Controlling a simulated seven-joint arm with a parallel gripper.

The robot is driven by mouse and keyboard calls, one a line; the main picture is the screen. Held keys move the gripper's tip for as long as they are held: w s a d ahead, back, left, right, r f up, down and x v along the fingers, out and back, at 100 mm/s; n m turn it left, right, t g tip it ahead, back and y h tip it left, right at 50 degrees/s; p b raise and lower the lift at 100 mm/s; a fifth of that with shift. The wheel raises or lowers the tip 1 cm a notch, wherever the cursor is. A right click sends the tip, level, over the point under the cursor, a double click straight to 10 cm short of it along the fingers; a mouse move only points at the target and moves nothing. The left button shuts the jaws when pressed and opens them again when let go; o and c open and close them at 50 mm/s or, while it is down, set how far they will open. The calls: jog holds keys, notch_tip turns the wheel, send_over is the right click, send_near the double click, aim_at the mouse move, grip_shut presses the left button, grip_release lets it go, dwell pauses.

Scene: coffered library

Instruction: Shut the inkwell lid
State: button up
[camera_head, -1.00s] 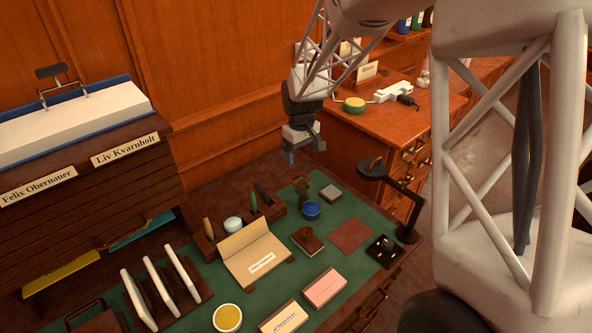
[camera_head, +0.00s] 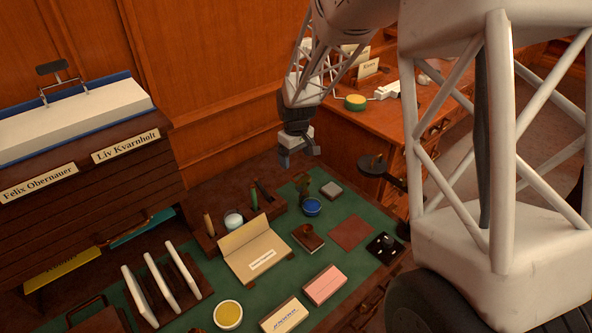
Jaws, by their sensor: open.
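I cannot tell for certain which item is the inkwell. A small black square piece with pale and dark round parts (camera_head: 384,247) sits at the right end of the green desk top (camera_head: 352,205); its lid cannot be made out. A small round blue pot (camera_head: 312,207) stands farther back, with a dark green upright shape just behind it. My gripper (camera_head: 299,157) is open and empty, pointing down above the desk's back edge. It is behind and above the blue pot, and well behind and left of the black piece, touching neither.
A dark lamp-like stand (camera_head: 382,170) rises right of my gripper. A reddish square (camera_head: 351,233) lies flat.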

aim_at(300, 180)
jog(key=shift+f, duration=2.95)
jog(key=c, duration=1.3)
